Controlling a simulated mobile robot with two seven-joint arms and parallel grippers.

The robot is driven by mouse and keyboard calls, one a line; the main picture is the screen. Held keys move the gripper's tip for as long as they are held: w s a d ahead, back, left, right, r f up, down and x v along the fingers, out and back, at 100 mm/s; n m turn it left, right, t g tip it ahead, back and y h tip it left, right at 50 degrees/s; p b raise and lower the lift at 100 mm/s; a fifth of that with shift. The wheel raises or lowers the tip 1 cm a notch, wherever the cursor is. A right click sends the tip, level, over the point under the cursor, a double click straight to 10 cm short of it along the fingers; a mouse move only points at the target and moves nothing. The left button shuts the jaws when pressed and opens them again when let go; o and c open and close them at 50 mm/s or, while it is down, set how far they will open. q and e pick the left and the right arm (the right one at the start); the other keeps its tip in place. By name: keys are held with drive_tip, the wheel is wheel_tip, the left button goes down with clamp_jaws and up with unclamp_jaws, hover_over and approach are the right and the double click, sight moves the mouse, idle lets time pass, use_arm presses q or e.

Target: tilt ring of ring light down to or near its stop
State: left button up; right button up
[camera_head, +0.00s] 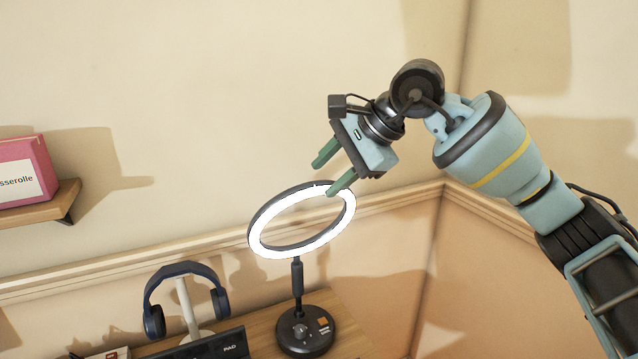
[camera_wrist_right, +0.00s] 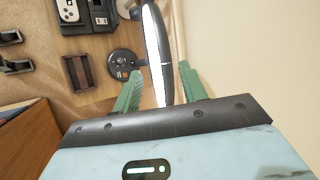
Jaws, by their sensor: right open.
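The ring light stands on the desk in the head view. Its lit white ring (camera_head: 262,240) faces partly upward as a slanted ellipse, on a thin dark stem (camera_head: 297,278) and round black base (camera_head: 306,331). My right gripper (camera_head: 327,178) is open at the ring's upper right edge, its green fingers pointing down-left. In the right wrist view the ring (camera_wrist_right: 153,40) shows nearly edge-on and runs between the two fingers of the right gripper (camera_wrist_right: 160,78). I cannot tell whether either finger touches it. My left gripper is not in view.
Blue headphones (camera_head: 184,268) hang on a white stand left of the ring light. A dark box marked PAD (camera_head: 215,346) lies in front. A pink box (camera_head: 18,170) sits on a wall shelf (camera_head: 40,205) at left. Walls meet behind the desk (camera_head: 262,330).

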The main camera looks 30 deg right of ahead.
drive_tip(key=v, duration=0.3)
drive_tip(key=shift+s+r, duration=0.1)
idle(0.4)
